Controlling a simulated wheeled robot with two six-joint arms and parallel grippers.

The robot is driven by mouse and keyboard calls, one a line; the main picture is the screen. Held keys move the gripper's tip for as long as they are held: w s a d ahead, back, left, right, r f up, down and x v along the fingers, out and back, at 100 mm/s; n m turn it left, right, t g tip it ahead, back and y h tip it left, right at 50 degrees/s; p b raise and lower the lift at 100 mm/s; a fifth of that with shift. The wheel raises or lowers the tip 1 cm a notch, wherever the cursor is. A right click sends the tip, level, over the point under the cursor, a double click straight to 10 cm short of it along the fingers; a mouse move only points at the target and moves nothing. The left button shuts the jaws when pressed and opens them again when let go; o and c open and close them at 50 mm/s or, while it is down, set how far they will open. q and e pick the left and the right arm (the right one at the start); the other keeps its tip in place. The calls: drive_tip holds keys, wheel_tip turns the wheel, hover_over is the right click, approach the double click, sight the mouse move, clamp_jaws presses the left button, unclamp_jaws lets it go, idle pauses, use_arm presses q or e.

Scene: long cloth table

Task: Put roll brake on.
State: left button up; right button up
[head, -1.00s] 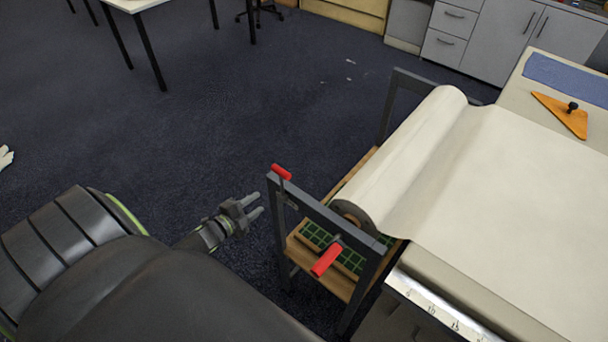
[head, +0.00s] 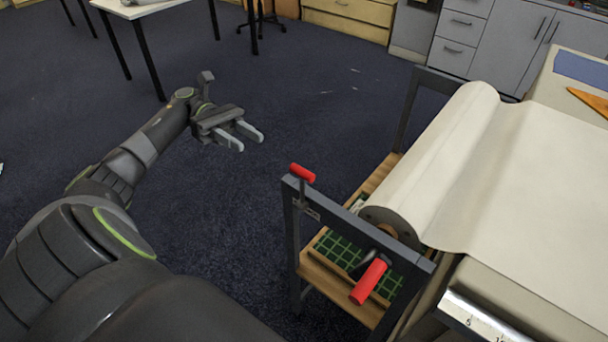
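A roll of cream cloth (head: 440,165) lies on a dark metal stand (head: 345,217) at the end of the table, its cloth running onto the table top. A small red-handled lever (head: 302,173) stands up at the near left corner of the stand's frame. A larger red handle (head: 369,282) sits on a crank near the roll's end. Which of them is the brake I cannot tell for certain. My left gripper (head: 248,140) is open and empty, in the air to the left of and beyond the small red lever, touching nothing. My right gripper is not in view.
The stand has a wooden shelf (head: 327,284) with a green gridded mat (head: 343,256) under the roll. A metal ruler (head: 480,318) edges the cloth table. An orange triangle (head: 592,101) and blue cloth (head: 582,68) lie at the far right. The floor left of the stand is clear.

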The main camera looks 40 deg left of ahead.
sight(300, 168)
use_arm(q)
drive_tip(key=d+p, duration=0.1)
drive_tip(key=d, duration=0.4)
drive_tip(key=d+p, duration=0.2)
drive_tip(key=d, duration=0.3)
drive_tip(key=s+d+p, duration=0.1)
drive_tip(key=d+p, duration=0.1)
drive_tip(key=d, duration=0.3)
drive_tip(key=shift+s+d+r, duration=0.1)
drive_tip(key=shift+d, duration=0.6)
clamp_jaws()
